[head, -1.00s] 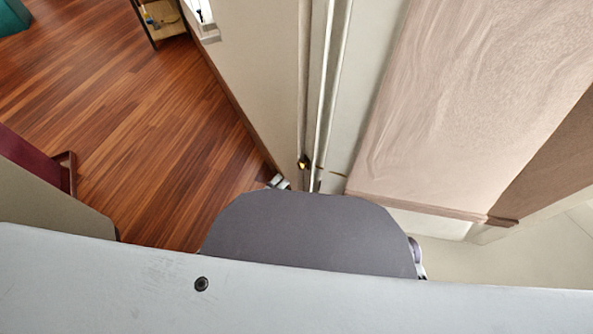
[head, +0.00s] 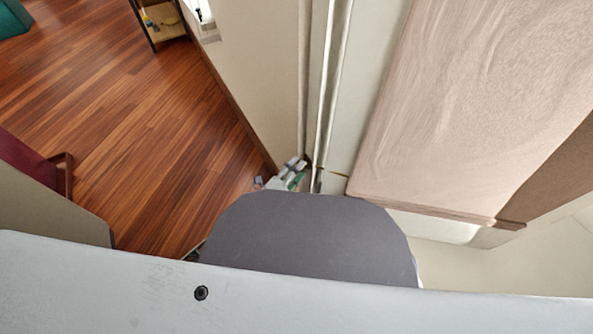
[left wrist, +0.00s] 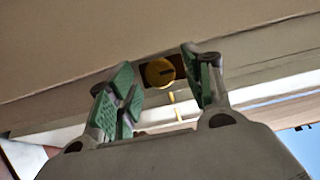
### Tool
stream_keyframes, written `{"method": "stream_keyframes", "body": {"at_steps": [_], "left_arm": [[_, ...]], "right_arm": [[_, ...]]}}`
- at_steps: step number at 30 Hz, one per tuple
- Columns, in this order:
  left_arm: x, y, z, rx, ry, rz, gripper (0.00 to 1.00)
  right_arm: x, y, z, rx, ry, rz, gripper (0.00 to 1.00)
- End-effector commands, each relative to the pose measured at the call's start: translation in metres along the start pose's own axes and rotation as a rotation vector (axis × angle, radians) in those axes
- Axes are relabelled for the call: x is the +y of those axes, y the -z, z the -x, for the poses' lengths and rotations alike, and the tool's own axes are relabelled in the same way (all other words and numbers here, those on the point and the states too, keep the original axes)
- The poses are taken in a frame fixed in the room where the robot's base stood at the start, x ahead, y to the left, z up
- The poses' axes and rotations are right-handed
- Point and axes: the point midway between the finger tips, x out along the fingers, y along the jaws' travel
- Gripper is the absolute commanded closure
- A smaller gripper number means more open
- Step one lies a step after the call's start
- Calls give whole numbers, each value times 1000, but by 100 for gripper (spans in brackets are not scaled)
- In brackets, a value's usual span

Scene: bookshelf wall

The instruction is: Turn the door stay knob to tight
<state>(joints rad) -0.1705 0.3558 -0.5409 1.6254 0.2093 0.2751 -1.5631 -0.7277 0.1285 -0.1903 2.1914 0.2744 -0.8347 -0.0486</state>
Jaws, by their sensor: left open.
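The door stay knob (left wrist: 160,72) is a round yellow disc with a dark slot mark, set in a dark recess in the left wrist view. My left gripper (left wrist: 158,88) is open, its green-padded fingers on either side of the knob. I cannot tell whether the pads touch it. In the head view my left gripper (head: 291,174) is small, just above my dark grey body part, beside the pale vertical edges. The knob does not show there now. My right gripper is not in view.
A pale panel (head: 250,70) stands left of the edges, and a large pinkish panel (head: 470,100) is at the right. Wood floor (head: 130,120) is open at the left. A dark red piece of furniture (head: 30,165) and a small shelf (head: 160,22) stand there.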

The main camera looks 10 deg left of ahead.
Motion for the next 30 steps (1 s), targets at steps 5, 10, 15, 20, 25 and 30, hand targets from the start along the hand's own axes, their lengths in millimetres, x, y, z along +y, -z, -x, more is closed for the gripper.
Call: {"method": "stream_keyframes", "body": {"at_steps": [5,10,15,20,25,30], "left_arm": [[0,0,-3,1,0,0,49],[0,0,-3,0,0,0,49],[0,0,-3,0,0,0,66],[0,0,-3,0,0,-1,87],[0,0,-3,0,0,-2,95],[1,0,-3,-2,10,-29,95]], "right_arm": [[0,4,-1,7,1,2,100],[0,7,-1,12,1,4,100],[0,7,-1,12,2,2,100],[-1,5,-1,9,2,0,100],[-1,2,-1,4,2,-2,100],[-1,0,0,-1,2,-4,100]]}}
